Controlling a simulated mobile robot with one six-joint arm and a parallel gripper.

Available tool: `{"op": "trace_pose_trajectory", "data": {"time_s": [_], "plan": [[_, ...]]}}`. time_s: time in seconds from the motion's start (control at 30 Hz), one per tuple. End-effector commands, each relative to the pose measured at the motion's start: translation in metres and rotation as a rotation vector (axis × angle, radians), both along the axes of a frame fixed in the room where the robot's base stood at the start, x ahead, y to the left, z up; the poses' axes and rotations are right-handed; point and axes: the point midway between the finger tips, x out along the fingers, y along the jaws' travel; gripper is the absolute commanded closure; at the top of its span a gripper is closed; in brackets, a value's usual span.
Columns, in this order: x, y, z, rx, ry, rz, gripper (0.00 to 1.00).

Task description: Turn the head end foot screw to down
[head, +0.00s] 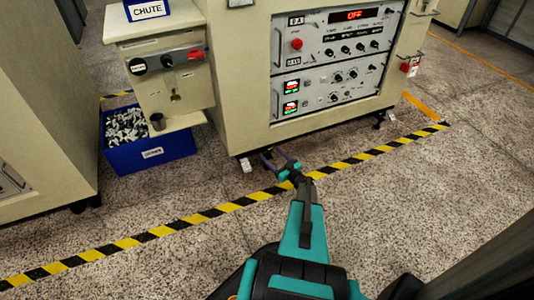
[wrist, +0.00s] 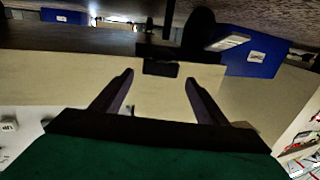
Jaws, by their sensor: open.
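My gripper (head: 275,156) is at the cabinet's lower front edge, close to the floor, with its jaws apart and nothing held. In the wrist view my gripper (wrist: 160,76) shows two dark fingers, and a small dark block (wrist: 160,68) at the cabinet's lower edge lies between their tips in the picture. I cannot tell whether they touch it. A foot with a white tag (head: 246,165) stands just left of my gripper in the head view. Another tagged foot (head: 378,123) is at the cabinet's right end. Which is the head end, and any screw's setting, cannot be told.
The cream cabinet (head: 240,100) stands above my gripper. A blue bin (head: 158,165) of small parts is on the floor at left, also in the wrist view (wrist: 250,62). A yellow-black floor stripe (head: 215,211) runs before the cabinet. The speckled floor at right is clear.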

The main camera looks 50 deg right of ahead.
Motion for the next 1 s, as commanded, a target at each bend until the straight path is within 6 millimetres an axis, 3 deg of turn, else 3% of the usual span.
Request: {"op": "trace_pose_trajectory", "data": {"time_s": [0.3, 0.77, 1.0], "plan": [[0.039, -0.006, -0.002, 0.001, 0.000, 0.000, 0.33], [0.049, -0.007, 0.000, 0.001, 0.000, 0.000, 0.33], [0.049, -0.007, 0.000, 0.001, 0.000, 0.000, 0.70]]}}
